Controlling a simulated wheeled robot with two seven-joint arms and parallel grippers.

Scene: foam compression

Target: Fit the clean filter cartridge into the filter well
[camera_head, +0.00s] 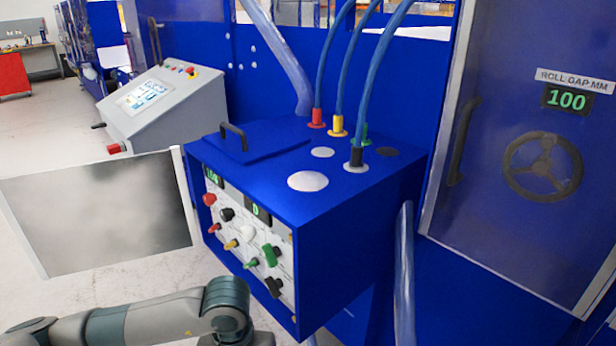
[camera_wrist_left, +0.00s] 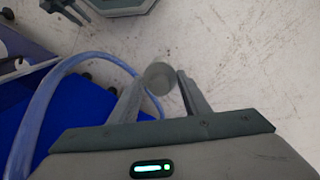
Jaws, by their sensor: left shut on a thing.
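My left gripper (camera_wrist_left: 161,73) shows in the left wrist view with its two fingers closed on a small, round, grey piece. This piece looks like the filter cartridge (camera_wrist_left: 159,79); whether it is clean cannot be told. It is held above the floor, beside the blue housing. In the head view my left arm comes in along the bottom, with its gripper out of the picture. I cannot tell which, if any, is the filter well. My right gripper is not seen.
An open panel door (camera_head: 100,215) sticks out left of the knobs. A grey console (camera_head: 165,105) stands behind.

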